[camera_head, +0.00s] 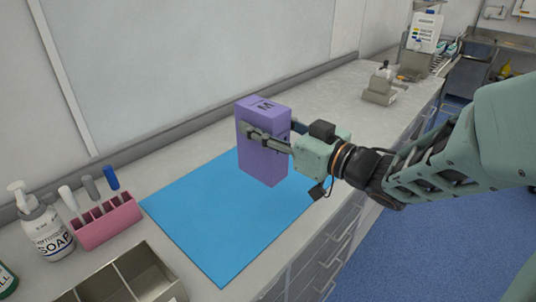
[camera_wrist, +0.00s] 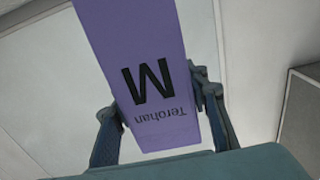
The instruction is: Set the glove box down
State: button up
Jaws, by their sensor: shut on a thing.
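The glove box (camera_head: 262,150) is a purple upright box with an "M" on its top. My gripper (camera_head: 270,131) is shut on the box near its top, with one finger on each side. The box is over the far right part of the blue mat (camera_head: 205,222); I cannot tell whether its bottom touches the mat. In the wrist view the glove box (camera_wrist: 150,75) fills the middle, with "M" and "Terohan" upside down, between the two fingers. The lower faces are hidden there.
A pink rack (camera_head: 108,222) with several markers and a soap bottle (camera_head: 45,228) stand left of the mat. A divided tray (camera_head: 125,280) is at the front left. A beige device (camera_head: 380,88) stands farther back. The mat's left part is clear.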

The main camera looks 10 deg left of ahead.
jog(key=w+a+f+b, duration=0.3)
jog(key=w+f+b, duration=0.8)
jog(key=w+f, duration=0.2)
jog(key=shift+w+a, duration=0.35)
jog(key=o, duration=0.9)
jog(key=shift+f, duration=0.2)
jog(key=o, duration=0.5)
jog(key=shift+r, duration=0.1)
